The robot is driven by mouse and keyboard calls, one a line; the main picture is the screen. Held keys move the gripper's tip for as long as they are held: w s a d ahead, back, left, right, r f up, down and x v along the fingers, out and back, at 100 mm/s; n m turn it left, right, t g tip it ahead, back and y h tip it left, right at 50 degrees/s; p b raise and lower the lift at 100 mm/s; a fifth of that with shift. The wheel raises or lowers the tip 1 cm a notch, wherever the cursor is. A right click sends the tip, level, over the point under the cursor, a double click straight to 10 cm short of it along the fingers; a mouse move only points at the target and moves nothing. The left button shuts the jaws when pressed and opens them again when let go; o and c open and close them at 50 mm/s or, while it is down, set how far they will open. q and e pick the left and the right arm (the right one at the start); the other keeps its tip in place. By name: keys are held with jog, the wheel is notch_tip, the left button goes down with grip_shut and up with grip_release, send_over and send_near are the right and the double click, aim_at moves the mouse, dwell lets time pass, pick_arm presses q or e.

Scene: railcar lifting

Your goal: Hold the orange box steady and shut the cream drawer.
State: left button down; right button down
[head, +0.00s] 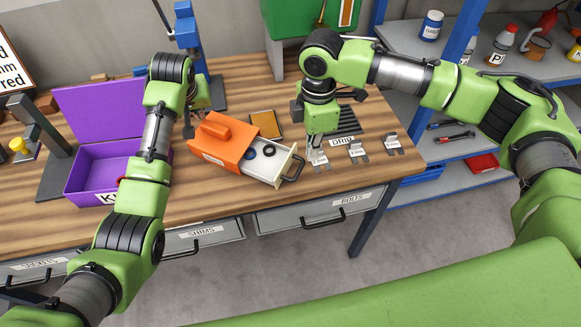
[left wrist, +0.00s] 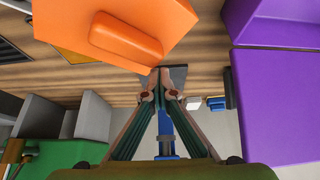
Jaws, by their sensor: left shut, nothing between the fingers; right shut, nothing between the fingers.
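The orange box (head: 215,151) sits on the wooden bench with a raised orange block on its top; it also shows in the left wrist view (left wrist: 100,15). The cream drawer (head: 281,171) sticks out of its right end, open, with dark rings inside and a dark handle (head: 296,168) on its front. My left gripper (head: 188,131) is shut and empty just behind the box's left end; its closed fingertips (left wrist: 161,73) show close to the box edge. My right gripper (head: 316,154) is shut and empty, just right of the drawer handle; I cannot tell whether it touches.
A purple open-lidded box (head: 92,180) stands left of my left arm. Metal brackets (head: 358,152) and a DRIP label lie to the right of my right gripper. An orange-yellow pad (head: 265,124) lies behind the drawer. The bench's front edge is close in front of the drawer.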

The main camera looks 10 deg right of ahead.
aim_at(274, 166)
jog(key=shift+f, duration=5.05)
jog(key=shift+w+a, duration=0.1)
jog(key=shift+w+a, duration=1.2)
jog(key=shift+a, duration=0.3)
jog(key=shift+w+a, duration=1.15)
jog(key=shift+a, duration=0.35)
jog(key=shift+w+a, duration=1.2)
jog(key=shift+a, duration=0.3)
jog(key=shift+s+d, duration=0.2)
jog(key=shift+d+r, duration=0.1)
jog(key=shift+r, duration=0.05)
notch_tip(274, 166, up, 10)
